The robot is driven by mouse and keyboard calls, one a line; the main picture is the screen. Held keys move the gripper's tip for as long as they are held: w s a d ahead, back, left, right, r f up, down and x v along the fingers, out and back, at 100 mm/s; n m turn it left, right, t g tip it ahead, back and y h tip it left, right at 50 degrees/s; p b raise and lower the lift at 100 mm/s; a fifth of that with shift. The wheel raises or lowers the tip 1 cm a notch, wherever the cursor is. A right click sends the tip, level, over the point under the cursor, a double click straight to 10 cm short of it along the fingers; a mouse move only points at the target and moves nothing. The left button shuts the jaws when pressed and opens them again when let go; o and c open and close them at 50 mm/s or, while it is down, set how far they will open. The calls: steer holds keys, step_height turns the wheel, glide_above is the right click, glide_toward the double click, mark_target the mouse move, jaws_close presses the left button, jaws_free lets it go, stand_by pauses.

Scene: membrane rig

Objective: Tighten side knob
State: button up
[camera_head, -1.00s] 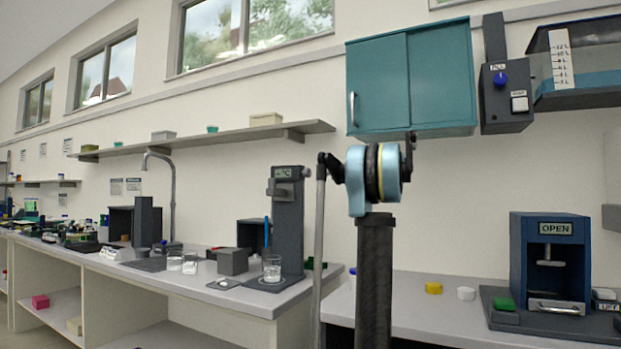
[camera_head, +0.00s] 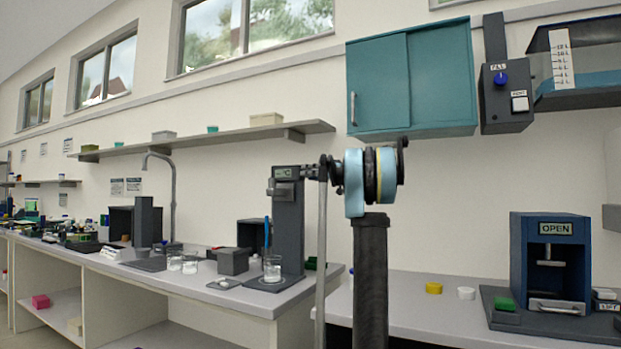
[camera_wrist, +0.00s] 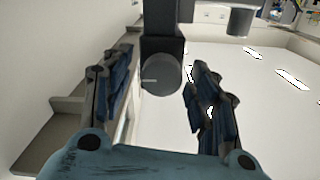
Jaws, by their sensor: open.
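A dark grey stand (camera_head: 288,225) with a small display and a short arm at its top rises from the left bench. In the wrist view its dark body (camera_wrist: 160,22) fills the top middle, with a round grey knob (camera_wrist: 160,75) facing me. My gripper (camera_wrist: 158,66) is open, with one finger on each side of the knob; I cannot tell whether either touches it. In the head view my gripper (camera_head: 309,172) is at the upper right side of the stand, partly hidden by my arm. The knob cannot be made out there.
A beaker (camera_head: 272,268) stands at the stand's foot, with a grey block (camera_head: 233,261) to its left. A shelf (camera_head: 220,136) runs along the wall above. A teal cabinet (camera_head: 412,82) hangs above my arm. A blue press (camera_head: 551,256) stands on the right bench.

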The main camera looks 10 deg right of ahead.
steer(key=c, duration=1.1)
steer(key=shift+o, duration=0.2)
steer(key=shift+d+f+m, duration=0.1)
steer(key=shift+m, duration=4.4)
steer(key=shift+d+f+m, duration=0.1)
steer(key=shift+m, duration=4.4)
steer(key=o, duration=1.1)
steer(key=shift+c, duration=0.2)
